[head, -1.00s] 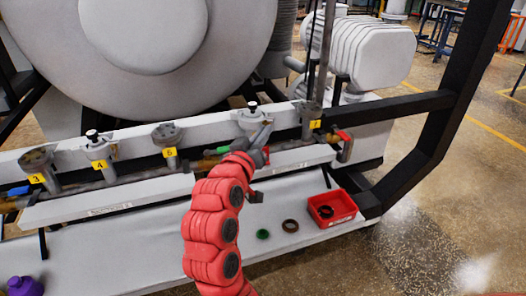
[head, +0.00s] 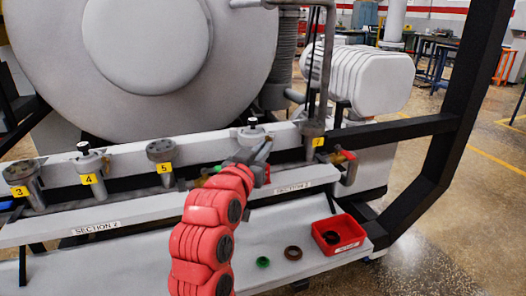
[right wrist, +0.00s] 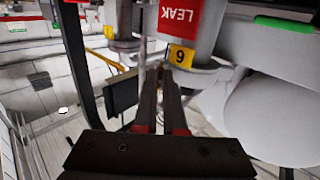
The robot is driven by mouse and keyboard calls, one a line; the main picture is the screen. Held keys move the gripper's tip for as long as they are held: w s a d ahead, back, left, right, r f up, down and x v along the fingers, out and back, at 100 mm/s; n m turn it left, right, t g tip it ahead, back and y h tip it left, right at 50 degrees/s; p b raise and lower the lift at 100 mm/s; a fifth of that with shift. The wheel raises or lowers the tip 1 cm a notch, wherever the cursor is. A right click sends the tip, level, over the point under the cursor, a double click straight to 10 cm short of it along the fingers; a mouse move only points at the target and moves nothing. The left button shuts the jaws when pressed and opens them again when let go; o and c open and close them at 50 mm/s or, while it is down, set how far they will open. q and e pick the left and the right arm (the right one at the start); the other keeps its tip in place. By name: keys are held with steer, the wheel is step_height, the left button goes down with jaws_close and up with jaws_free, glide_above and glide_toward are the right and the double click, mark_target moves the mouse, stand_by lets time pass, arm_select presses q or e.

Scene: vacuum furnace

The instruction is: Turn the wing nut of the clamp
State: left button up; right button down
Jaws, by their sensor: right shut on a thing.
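My right gripper (head: 264,150) reaches from below to the fitting with the black knob (head: 253,122), between labels 5 and 7 on the pipe line. In the right wrist view its two dark fingers (right wrist: 158,74) are nearly together just beside the yellow label 6 (right wrist: 181,55). They are shut on a small part at their tips. I take it to be the wing nut (right wrist: 158,67), mostly hidden between the tips. The clamp (right wrist: 192,75) appears as grey metal around the pipe, partly covered by the fingers. My left gripper is not in view.
A red LEAK tag (right wrist: 178,18) hangs close to the fingers. A red bin (head: 338,234), a brown ring (head: 293,253) and a green ring (head: 263,262) lie on the lower shelf. The black frame (head: 440,160) stands to the right.

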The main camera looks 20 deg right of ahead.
steer(key=c, duration=1)
jaws_free()
